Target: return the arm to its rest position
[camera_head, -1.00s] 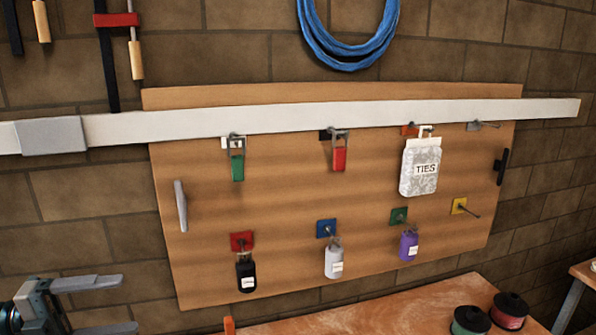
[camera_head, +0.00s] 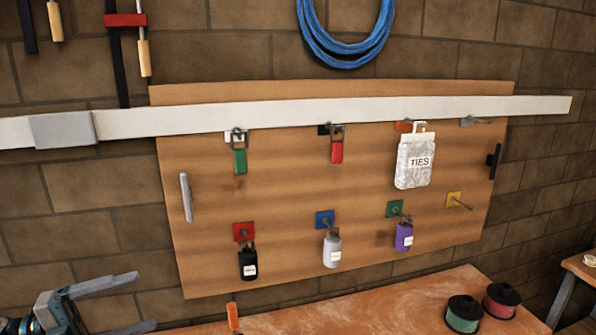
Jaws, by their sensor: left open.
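My left gripper (camera_head: 146,301) is at the lower left, with its two grey fingers spread apart and nothing between them. It is left of and below the wooden board (camera_head: 285,192) and apart from it. My right gripper is not in view. On the board hang a green padlock (camera_head: 240,162), a red padlock (camera_head: 337,152) and a white TIES bag (camera_head: 415,160). Below hang a black tag (camera_head: 247,265), a white one (camera_head: 332,250) and a purple one (camera_head: 404,237) on coloured hooks. The yellow hook (camera_head: 454,200) is empty.
A white rail (camera_head: 290,112) crosses the board's top. A blue cable coil (camera_head: 345,50) and clamps (camera_head: 125,20) hang on the brick wall. A wooden bench (camera_head: 385,305) below carries a green spool (camera_head: 464,314) and a red spool (camera_head: 502,300). An orange-handled tool (camera_head: 232,315) stands near the bench's left.

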